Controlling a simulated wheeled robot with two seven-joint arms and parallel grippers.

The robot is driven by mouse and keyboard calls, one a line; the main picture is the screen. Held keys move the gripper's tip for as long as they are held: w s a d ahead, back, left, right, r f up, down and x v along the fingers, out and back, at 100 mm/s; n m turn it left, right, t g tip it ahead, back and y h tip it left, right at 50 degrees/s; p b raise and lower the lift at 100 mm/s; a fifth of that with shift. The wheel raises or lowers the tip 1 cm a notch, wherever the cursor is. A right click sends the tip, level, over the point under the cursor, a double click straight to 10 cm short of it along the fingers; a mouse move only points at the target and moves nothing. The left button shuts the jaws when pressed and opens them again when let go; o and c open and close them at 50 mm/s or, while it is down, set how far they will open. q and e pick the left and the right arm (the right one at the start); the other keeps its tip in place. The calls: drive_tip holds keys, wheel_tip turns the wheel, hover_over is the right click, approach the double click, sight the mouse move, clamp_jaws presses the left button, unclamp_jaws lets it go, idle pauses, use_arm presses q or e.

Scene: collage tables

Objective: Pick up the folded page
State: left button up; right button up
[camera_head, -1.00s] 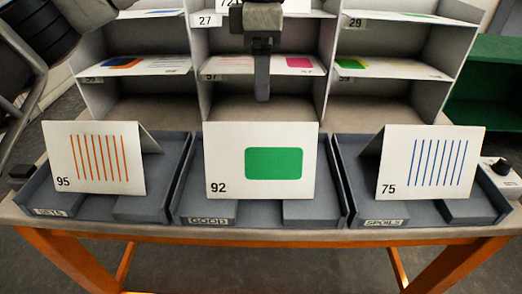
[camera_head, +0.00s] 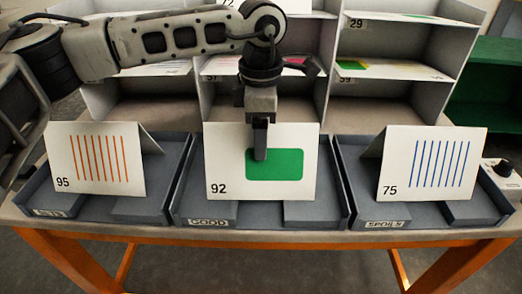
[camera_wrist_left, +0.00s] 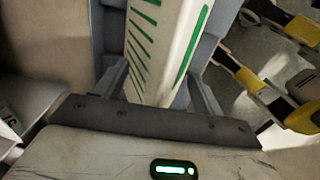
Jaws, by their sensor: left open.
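A folded page marked 92 (camera_head: 275,170), white with a green rectangle, stands like a tent in the middle tray (camera_head: 260,213), labelled GOOD. My left gripper (camera_head: 260,145) is over its top edge, pointing down, with one finger in front of the green face. In the left wrist view the page (camera_wrist_left: 165,40) runs between the two open fingers of the gripper (camera_wrist_left: 160,88). Green stripes show on one face and a green patch on the other. I cannot tell whether either finger touches it. My right gripper is not in view.
Folded page 95 (camera_head: 100,160), with orange stripes, stands in the left tray (camera_head: 150,208). Page 75 (camera_head: 430,160), with blue stripes, stands in the right tray (camera_head: 470,210), labelled SPOILS. A grey shelf rack (camera_head: 400,104) holding flat sheets stands behind.

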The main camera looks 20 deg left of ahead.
use_arm(q)
clamp_jaws()
drive_tip(key=shift+r, duration=0.1)
